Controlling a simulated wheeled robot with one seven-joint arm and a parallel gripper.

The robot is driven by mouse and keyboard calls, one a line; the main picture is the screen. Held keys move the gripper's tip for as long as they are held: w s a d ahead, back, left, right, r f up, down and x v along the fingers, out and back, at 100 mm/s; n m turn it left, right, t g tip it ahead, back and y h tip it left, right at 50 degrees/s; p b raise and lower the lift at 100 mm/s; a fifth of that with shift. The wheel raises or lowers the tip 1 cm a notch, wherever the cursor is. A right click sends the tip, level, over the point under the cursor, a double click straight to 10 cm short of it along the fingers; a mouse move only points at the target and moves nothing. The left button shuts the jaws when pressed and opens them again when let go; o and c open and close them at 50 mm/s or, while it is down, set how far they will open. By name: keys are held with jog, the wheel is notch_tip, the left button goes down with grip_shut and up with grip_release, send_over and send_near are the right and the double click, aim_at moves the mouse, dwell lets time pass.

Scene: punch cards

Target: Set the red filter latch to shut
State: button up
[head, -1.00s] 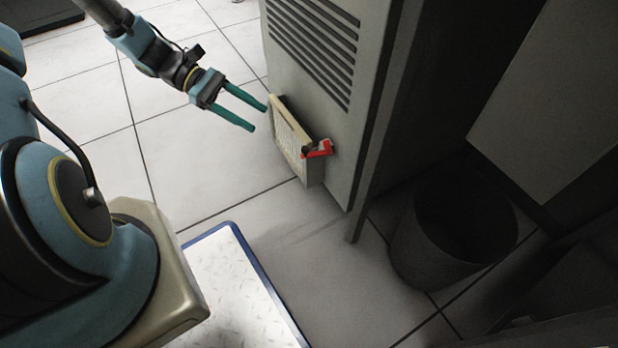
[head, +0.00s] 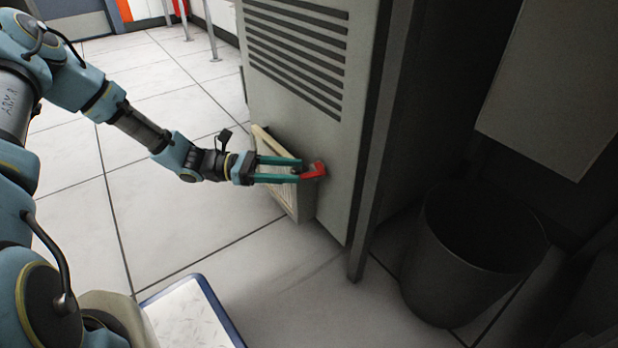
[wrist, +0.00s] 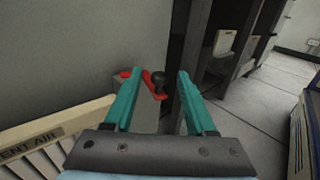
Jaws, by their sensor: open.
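I cannot tell whether a finger touches the latch. Part of the latch is hidden by the fingers in the head view.
The grey cabinet (head: 335,120) with dark vent slots stands beside my gripper. A dark bin (head: 470,270) is on the floor to the right. A white, blue-edged platform (head: 190,315) lies at the lower left. Tiled floor is clear left of the cabinet.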

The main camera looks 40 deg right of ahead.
jog(key=shift+b+x, duration=0.7)
jog(key=shift+x, duration=1.65)
grip_shut()
